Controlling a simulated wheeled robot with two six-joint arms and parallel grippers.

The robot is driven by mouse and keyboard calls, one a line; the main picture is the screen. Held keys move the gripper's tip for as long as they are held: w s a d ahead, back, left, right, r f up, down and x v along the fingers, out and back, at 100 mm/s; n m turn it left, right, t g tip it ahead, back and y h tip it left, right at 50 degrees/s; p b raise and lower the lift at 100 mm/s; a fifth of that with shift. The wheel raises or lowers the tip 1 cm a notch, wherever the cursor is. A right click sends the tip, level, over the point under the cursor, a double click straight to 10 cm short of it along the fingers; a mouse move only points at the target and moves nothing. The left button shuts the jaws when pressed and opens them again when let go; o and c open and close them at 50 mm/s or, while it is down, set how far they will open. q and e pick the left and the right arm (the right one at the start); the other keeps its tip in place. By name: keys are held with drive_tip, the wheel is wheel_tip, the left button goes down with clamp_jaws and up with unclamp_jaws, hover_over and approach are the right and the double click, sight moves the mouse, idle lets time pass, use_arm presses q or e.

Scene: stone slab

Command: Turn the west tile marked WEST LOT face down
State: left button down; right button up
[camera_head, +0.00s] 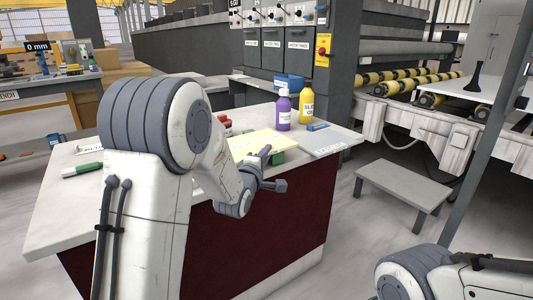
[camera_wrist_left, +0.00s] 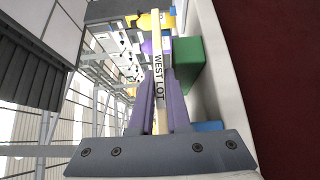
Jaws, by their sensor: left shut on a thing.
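My left gripper (camera_head: 266,154) is over the slab table, partly hidden by its own arm. In the left wrist view its two purple fingers (camera_wrist_left: 160,108) are shut on the west tile (camera_wrist_left: 158,45). The tile shows there almost edge-on as a narrow pale strip lettered WEST LOT. In the head view a pale yellow face of the tile (camera_head: 252,142) shows beyond the fingers. I cannot tell whether the tile touches the table. My right gripper is not in view; only part of that arm shows at the lower right.
A green block (camera_wrist_left: 187,65) is close beside the tile. A purple bottle (camera_head: 283,113) and a yellow bottle (camera_head: 306,103) stand behind it. A green marker-like item (camera_head: 83,170) lies at the table's left. A low grey stool (camera_head: 403,188) stands right of the table.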

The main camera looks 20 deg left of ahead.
use_arm(q)
drive_tip(key=shift+f, duration=0.45)
drive_tip(key=c, duration=0.8)
unclamp_jaws()
drive_tip(key=shift+f, duration=0.2)
drive_tip(key=s+b, duration=0.3)
drive_tip(key=s, duration=0.7)
drive_tip(key=shift+s+b, duration=0.25)
drive_tip(key=shift+b, duration=0.1)
